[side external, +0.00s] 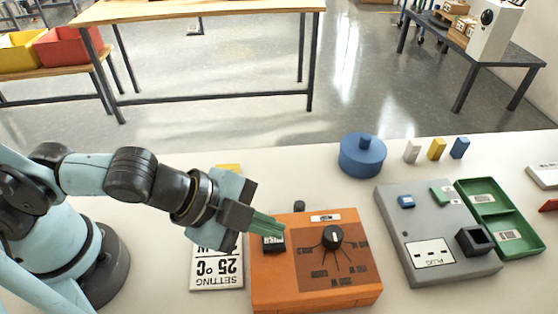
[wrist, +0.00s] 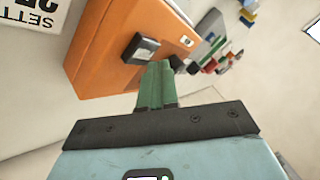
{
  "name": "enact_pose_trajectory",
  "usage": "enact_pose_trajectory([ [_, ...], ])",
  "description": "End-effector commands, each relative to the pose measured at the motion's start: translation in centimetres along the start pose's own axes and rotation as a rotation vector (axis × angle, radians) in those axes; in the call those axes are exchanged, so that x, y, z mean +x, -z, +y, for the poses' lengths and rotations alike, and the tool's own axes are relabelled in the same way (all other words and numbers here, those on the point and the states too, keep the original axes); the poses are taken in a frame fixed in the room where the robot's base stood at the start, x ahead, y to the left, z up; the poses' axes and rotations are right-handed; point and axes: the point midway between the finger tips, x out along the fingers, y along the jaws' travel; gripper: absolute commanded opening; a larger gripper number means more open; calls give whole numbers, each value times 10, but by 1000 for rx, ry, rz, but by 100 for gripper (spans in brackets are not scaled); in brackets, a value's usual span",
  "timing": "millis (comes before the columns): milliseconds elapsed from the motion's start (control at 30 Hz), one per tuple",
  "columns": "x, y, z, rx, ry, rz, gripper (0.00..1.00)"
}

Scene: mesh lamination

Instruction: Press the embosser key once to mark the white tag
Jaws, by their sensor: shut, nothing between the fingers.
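My gripper (side external: 283,229) has its green fingers together, with nothing between them. The tips are close to the black rocker-like key (side external: 273,243) on the orange box (side external: 325,290); I cannot tell whether they touch it. In the wrist view the fingertips (wrist: 157,66) lie just beside the black key (wrist: 141,49) on the orange box (wrist: 115,30). The box also carries a black dial (side external: 333,237) and a small white label (side external: 325,217). No part is clearly marked as an embosser, and I cannot tell which white piece is the tag.
A setting card reading 25 °C (side external: 216,272) lies left of the box. To the right are a grey plug panel (side external: 403,230) and a green tray (side external: 497,221). Behind stand a blue lidded pot (side external: 362,158) and white (side external: 412,151), yellow (side external: 437,149) and blue (side external: 460,147) blocks.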

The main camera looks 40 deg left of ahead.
Motion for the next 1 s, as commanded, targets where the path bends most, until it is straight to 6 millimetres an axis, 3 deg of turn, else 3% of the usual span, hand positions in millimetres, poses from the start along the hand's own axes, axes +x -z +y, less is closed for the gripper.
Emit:
enact_pose_trajectory([
  [1000,8,-5,6,0,0,0,0],
])
